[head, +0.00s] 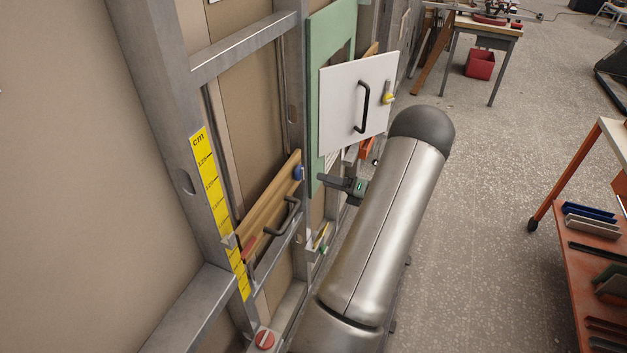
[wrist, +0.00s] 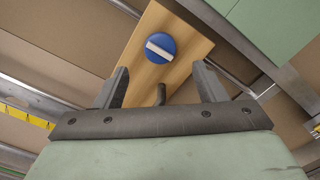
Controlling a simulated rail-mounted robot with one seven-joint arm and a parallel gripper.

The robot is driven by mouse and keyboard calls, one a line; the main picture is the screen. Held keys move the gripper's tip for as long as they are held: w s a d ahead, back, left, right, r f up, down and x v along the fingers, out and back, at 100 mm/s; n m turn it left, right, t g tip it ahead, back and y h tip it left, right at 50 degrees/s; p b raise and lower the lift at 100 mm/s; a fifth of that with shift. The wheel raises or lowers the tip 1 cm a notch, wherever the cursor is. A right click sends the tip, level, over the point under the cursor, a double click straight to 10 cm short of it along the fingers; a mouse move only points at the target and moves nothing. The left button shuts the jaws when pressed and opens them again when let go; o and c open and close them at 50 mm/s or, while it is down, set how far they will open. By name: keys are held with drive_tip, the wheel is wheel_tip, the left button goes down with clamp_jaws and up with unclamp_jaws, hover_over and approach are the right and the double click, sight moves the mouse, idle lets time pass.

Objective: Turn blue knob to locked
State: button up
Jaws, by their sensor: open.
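The blue knob (head: 298,173) sits on the upper right end of a wooden panel (head: 262,212) in the head view. In the wrist view the blue knob (wrist: 159,48) is a round disc with a white bar across it, tilted slightly down to the right, on the wooden panel (wrist: 192,50). My gripper (wrist: 160,85) is open and empty, its two fingers apart below the knob in the picture and not touching it. In the head view my gripper (head: 325,182) is just right of the knob, partly hidden by my arm.
A black handle (head: 285,217) is on the wooden panel. A white panel (head: 345,110) with a black handle and yellow knob (head: 388,98) is above right. A green frame (head: 318,60) stands behind. A red knob (head: 264,339) is low. Metal studs surround the panels.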

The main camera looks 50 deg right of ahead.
drive_tip(key=b+v, duration=0.2)
drive_tip(key=v, duration=0.9)
drive_tip(key=shift+w, duration=0.1)
